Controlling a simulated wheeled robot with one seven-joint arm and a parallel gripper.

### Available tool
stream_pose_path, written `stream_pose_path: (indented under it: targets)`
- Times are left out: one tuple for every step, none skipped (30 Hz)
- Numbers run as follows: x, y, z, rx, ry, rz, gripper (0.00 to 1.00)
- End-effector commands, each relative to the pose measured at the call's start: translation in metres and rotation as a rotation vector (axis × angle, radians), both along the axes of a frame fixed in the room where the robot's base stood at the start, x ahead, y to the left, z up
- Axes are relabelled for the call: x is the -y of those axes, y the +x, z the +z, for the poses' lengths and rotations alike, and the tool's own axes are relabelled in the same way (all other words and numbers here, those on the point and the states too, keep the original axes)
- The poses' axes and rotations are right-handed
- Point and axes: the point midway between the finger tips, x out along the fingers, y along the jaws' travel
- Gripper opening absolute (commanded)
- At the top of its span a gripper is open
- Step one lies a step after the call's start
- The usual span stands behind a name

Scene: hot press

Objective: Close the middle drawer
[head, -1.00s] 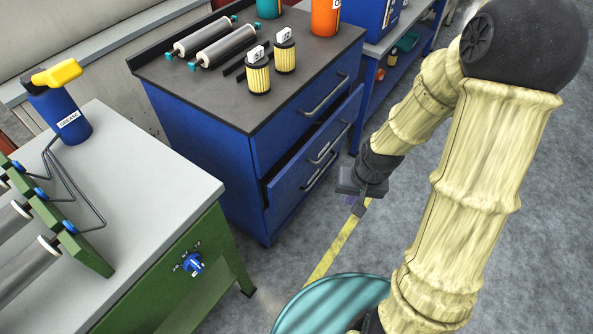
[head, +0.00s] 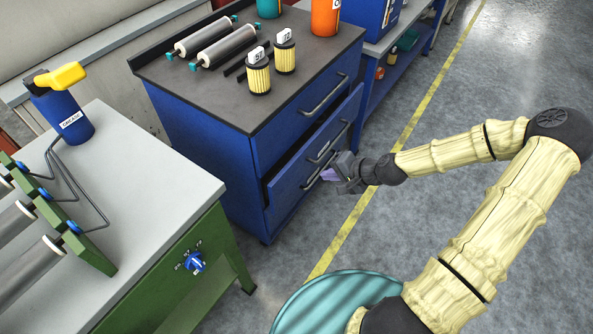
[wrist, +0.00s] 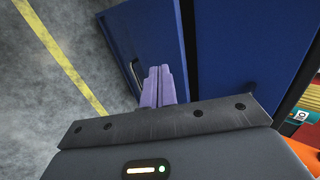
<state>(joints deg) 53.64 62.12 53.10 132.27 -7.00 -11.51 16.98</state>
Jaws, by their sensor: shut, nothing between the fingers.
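The blue cabinet (head: 200,135) stands in the middle of the head view. Its middle drawer (head: 287,190) is partly pulled out, with its front standing out from the drawer above. My gripper (head: 327,175) is shut and empty, just in front of the drawer front's outer face near the handles. Whether it touches the drawer is not clear. In the wrist view my purple fingers (wrist: 158,72) are together, pointing at blue cabinet panels (wrist: 145,35). A handle shows just left of the fingers, and a dark gap separates two panels.
Roller parts and two yellow filters (head: 258,80) are on the cabinet top. A grey-topped green bench (head: 150,170) stands at the left, close to the cabinet. Open floor (head: 420,215) with a yellow line lies right of the cabinet.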

Motion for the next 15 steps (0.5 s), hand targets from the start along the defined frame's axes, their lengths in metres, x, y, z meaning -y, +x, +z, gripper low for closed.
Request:
stream_pose_path:
  targets:
    - [0.000, 0.000, 0.000, -0.001, 0.000, 0.001, 0.00]
    - [0.000, 0.000, 0.000, -0.001, -0.001, 0.001, 0.00]
    - [-0.001, 0.000, -0.001, -0.001, -0.001, 0.001, 0.00]
    - [-0.001, 0.000, -0.002, -0.001, 0.000, 0.002, 0.00]
    - [-0.002, 0.001, -0.003, -0.002, -0.001, 0.002, 0.00]
    - [-0.003, 0.002, -0.004, -0.002, -0.001, 0.002, 0.00]
    - [-0.005, 0.003, -0.006, -0.002, -0.001, 0.003, 0.00]
    - [-0.006, 0.004, -0.008, -0.002, -0.001, 0.003, 0.00]
    - [-0.010, 0.006, -0.011, -0.002, 0.000, 0.004, 0.00]
    - [-0.012, 0.007, -0.014, -0.002, 0.000, 0.004, 0.00]
    - [-0.015, 0.009, -0.017, -0.002, 0.000, 0.004, 0.00]
    - [-0.019, 0.011, -0.021, -0.003, 0.000, 0.005, 0.00]
    - [-0.021, 0.014, -0.025, -0.003, 0.000, 0.004, 0.00]
    - [-0.025, 0.016, -0.029, -0.003, 0.000, 0.004, 0.00]
    - [-0.029, 0.019, -0.034, -0.003, 0.000, 0.004, 0.00]
